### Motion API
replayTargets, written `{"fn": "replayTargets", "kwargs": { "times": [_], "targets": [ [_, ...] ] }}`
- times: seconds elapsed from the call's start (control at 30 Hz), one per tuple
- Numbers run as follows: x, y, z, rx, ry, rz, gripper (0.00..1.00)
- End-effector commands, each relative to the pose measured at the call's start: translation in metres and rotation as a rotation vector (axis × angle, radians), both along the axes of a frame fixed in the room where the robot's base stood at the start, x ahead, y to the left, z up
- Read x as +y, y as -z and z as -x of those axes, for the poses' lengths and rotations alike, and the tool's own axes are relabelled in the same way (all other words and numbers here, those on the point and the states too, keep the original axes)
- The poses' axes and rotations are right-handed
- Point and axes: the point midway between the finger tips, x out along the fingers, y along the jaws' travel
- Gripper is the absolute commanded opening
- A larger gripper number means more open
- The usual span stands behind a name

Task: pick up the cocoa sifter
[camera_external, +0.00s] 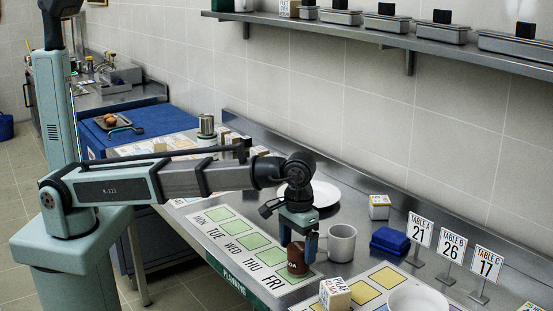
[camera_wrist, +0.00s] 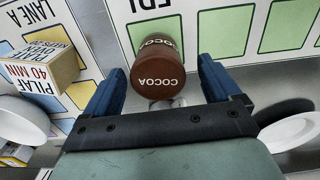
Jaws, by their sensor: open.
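The cocoa sifter is a brown cylinder with "COCOA" in white lettering. In the wrist view the cocoa sifter (camera_wrist: 158,72) stands between and just beyond the two blue fingers of my gripper (camera_wrist: 160,90), with gaps on both sides. In the external view the sifter (camera_external: 298,262) stands on the weekday board near FRI. My gripper (camera_external: 300,238) is above it, pointing down, fingers open and empty. One finger partly covers the sifter there, so its exact clearance cannot be told.
A white mug (camera_external: 342,243) stands close right of my gripper. A white plate (camera_external: 322,194) lies behind. A PILAF block (camera_external: 335,294) and a white bowl (camera_external: 418,299) are at the front right.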

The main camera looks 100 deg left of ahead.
Motion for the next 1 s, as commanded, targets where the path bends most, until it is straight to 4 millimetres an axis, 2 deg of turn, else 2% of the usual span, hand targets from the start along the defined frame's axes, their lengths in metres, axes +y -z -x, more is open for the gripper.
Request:
{"fn": "replayTargets", "kwargs": {
  "times": [0.33, 0.63, 1.0],
  "targets": [
    [-0.001, 0.04, -0.002, 0.001, 0.0, 0.0, 0.9],
    [-0.001, 0.044, -0.002, 0.0, 0.0, 0.0, 0.9],
    [-0.001, 0.044, -0.002, 0.0, 0.0, 0.0, 0.55]
  ]
}}
